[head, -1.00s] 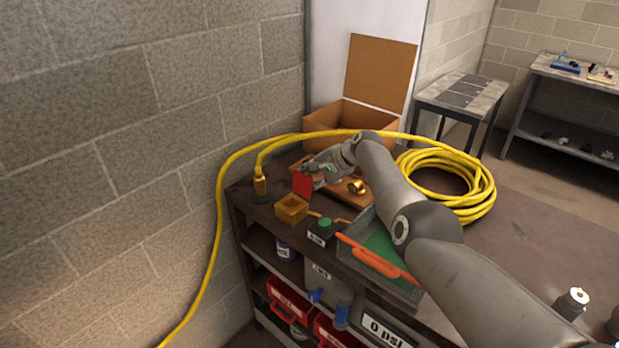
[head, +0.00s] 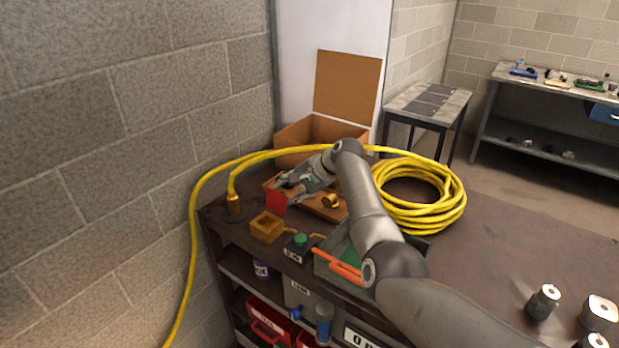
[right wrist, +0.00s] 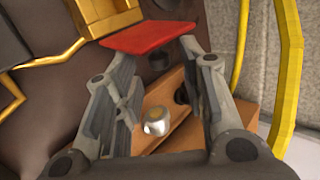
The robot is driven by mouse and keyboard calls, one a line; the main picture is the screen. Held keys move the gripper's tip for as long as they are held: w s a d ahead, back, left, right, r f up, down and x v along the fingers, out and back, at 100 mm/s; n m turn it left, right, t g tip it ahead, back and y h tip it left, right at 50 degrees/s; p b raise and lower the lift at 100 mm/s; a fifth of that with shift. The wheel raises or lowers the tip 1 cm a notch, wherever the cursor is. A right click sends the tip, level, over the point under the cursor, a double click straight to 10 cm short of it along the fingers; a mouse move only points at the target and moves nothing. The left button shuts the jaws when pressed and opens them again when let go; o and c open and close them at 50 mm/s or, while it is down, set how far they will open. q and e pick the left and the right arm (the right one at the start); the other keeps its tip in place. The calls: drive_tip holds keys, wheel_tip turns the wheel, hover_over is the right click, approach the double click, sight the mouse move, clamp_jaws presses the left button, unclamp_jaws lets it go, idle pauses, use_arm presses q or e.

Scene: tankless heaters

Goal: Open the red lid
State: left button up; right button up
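The red lid (head: 276,201) shows as a small red panel in the head view, facing me at the left end of a low brown wooden box (head: 322,208). In the right wrist view the red lid (right wrist: 150,37) is a flat plate just beyond the fingertips. My right gripper (head: 287,184) is just above and behind the panel in the head view. In the wrist view its fingers (right wrist: 150,60) are spread with nothing held between them; contact with the lid cannot be told. My left gripper is out of view.
A small yellow open box (head: 267,227) and a green button (head: 299,240) stand in front. A grey tray with orange handles (head: 338,262) is right of them. A coiled yellow hose (head: 440,210) lies behind. An open cardboard box (head: 346,85) stands at the back.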

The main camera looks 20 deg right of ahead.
drive_tip(key=v, duration=0.8)
drive_tip(key=shift+d+r, duration=0.2)
drive_tip(key=shift+s, duration=0.15)
